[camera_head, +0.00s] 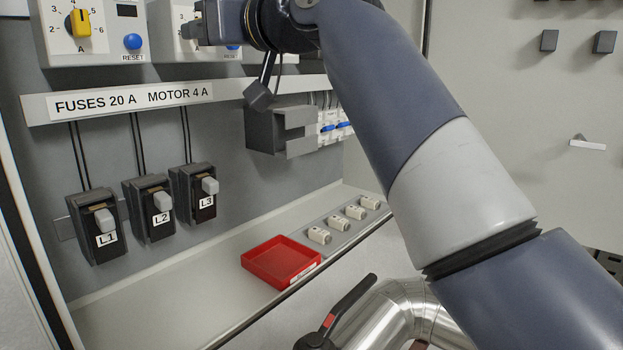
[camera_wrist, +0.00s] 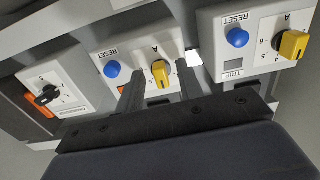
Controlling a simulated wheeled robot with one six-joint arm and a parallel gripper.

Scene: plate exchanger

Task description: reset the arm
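My gripper (camera_head: 200,29) is at the top of the head view, pointing left in front of the second relay box (camera_head: 168,45), which it partly hides. In the wrist view my gripper (camera_wrist: 160,65) has its two dark fingers apart, with nothing held between them. The yellow dial (camera_wrist: 160,73) of the middle box shows between the fingers; I cannot tell whether they touch it. That box's blue reset button (camera_wrist: 112,69) is left of the fingers. My arm reaches across the head view from the lower right to the top centre.
Three fuse holders, L1 (camera_head: 97,226), L2 (camera_head: 151,208) and L3 (camera_head: 195,192), hang below the label strip (camera_head: 133,102). A red tray (camera_head: 278,260) and several pale fuses (camera_head: 355,212) are on the shelf. A grey bracket (camera_head: 278,132) sticks out below my wrist. A steel pipe (camera_head: 390,315) stands in front.

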